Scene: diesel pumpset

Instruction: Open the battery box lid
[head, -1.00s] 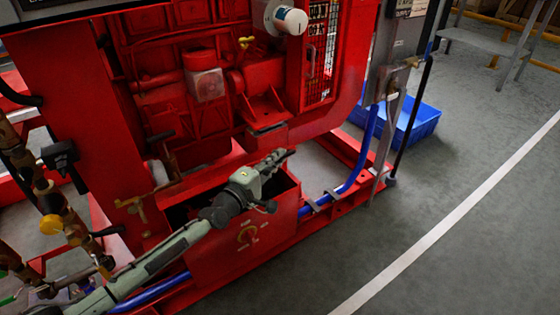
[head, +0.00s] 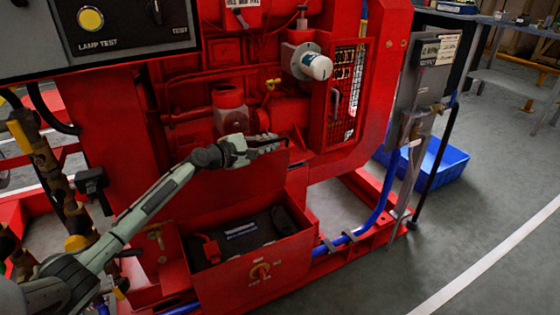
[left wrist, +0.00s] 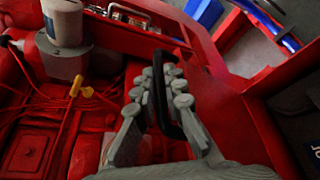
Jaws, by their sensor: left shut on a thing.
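The red battery box (head: 262,279) stands low on the pumpset's front, with a yellow emblem on its front wall. Its red lid (head: 230,192) is swung up at the back, about upright, so the inside is open to view. A dark battery (head: 242,236) with a blue-and-white label and a red terminal cover lies inside. My left gripper (head: 268,142) is at the lid's top edge. In the left wrist view its fingers (left wrist: 165,90) are closed around a black handle (left wrist: 165,112). My right gripper is not in view.
The red engine (head: 230,110) with a white filter (head: 316,66) is close behind the lid. A control panel (head: 120,22) overhangs at upper left. A grey cabinet (head: 422,75) and blue crate (head: 445,160) stand at right. The floor at lower right is clear.

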